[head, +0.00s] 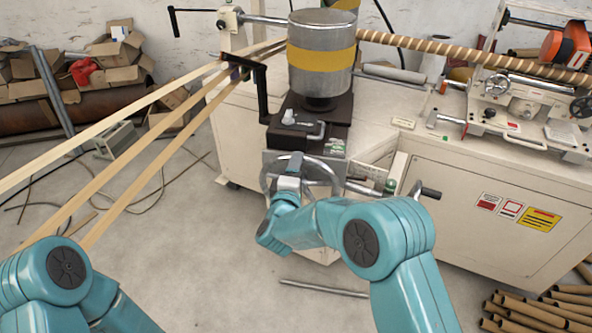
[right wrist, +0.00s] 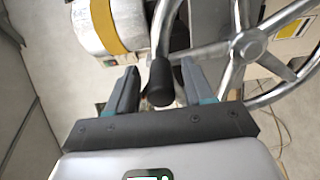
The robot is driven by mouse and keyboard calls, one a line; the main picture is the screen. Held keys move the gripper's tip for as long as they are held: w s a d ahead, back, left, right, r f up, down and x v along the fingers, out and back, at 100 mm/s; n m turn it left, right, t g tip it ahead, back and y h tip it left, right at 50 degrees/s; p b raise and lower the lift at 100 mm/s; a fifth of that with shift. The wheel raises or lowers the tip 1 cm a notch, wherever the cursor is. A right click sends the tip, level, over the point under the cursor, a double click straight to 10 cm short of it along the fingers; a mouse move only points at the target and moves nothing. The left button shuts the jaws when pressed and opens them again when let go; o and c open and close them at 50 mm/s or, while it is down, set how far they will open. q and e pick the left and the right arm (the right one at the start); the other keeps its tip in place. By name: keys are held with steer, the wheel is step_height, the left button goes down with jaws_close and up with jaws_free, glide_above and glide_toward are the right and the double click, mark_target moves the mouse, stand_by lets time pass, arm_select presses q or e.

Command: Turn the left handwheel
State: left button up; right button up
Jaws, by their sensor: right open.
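The left handwheel (head: 336,180) is a silver spoked wheel on the front of the cream machine, below the dark block. It also shows in the right wrist view, with its hub and spokes (right wrist: 248,46) at the upper right. Its black grip knob (right wrist: 160,84) stands between the two fingers of my right gripper (right wrist: 158,72). The right gripper is open, with a gap showing on each side of the knob. In the head view my right gripper (head: 289,168) covers part of the wheel. My left arm shows at the lower left, but its gripper is out of view.
A metal drum with a yellow band (head: 320,58) stands above the wheel. A black crank handle (head: 262,92) is at its upper left, and another black-handled crank (head: 425,190) is to its right. Wooden strips (head: 120,155) slant across the left. Cardboard tubes (head: 545,308) lie at the lower right.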

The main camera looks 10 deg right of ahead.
steer(key=b+v, duration=0.2)
steer(key=v, duration=1.4)
steer(key=shift+s+a, duration=0.1)
steer(key=shift+s, duration=0.05)
